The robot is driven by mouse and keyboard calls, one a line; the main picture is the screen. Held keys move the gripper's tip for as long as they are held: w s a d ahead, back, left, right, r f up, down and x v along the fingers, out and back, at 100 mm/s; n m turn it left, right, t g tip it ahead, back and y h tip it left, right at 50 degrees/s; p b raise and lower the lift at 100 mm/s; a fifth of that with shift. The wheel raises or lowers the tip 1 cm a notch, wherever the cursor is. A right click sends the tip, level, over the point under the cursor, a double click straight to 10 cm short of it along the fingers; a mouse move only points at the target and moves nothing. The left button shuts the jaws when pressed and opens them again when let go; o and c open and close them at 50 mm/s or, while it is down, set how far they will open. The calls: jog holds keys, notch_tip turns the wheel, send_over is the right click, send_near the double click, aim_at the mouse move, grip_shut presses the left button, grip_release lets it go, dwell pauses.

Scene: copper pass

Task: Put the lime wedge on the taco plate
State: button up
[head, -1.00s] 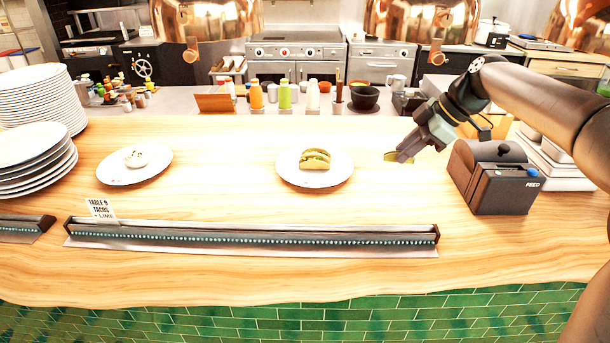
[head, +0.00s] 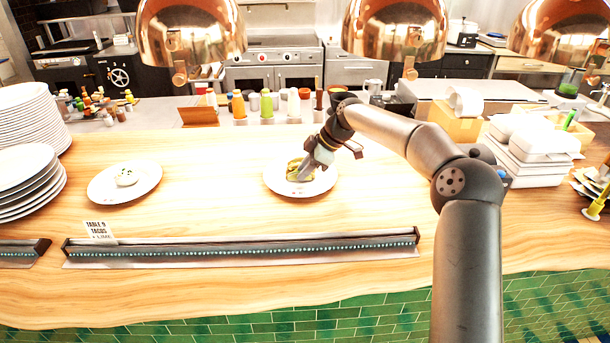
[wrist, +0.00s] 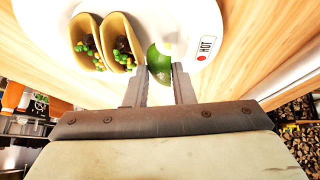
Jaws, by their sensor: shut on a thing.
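The taco plate (head: 317,189) is a white plate on the wooden counter, and it also shows in the wrist view (wrist: 210,14). Two filled tacos (wrist: 103,42) lie on it side by side; in the head view the tacos (head: 293,170) are partly covered by my gripper. My gripper (head: 303,174) is over the right part of the plate. In the wrist view its fingers (wrist: 160,72) are shut on the green lime wedge (wrist: 158,62), just beside the right taco. I cannot tell whether the wedge touches the plate.
Another white plate (head: 104,190) with a small white item stands to the left. A ticket rail (head: 240,247) with a ticket card (head: 98,231) runs along the front. Plate stacks (head: 25,178) are at far left; copper lamps (head: 395,30) hang above. Counter between the plates is clear.

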jog(key=shift+f, duration=1.45)
jog(key=o, duration=0.7)
jog(key=b+v, duration=0.2)
jog(key=v, duration=1)
jog(key=s+f+m+h, duration=0.2)
jog(key=s+m+h, duration=0.35)
jog(key=s, duration=0.95)
jog(key=s+d+f+m, duration=0.2)
jog(key=s+d+m, duration=0.2)
jog(key=s, duration=0.5)
jog(key=s+d+f+m+h, duration=0.1)
jog(key=s+d+m, duration=0.3)
jog(key=s, duration=0.6)
jog(key=s+d+f+m, duration=0.4)
jog(key=s+d+m, duration=0.1)
jog(key=s, duration=0.4)
jog(key=shift+s+m, duration=0.15)
jog(key=shift+m, duration=0.1)
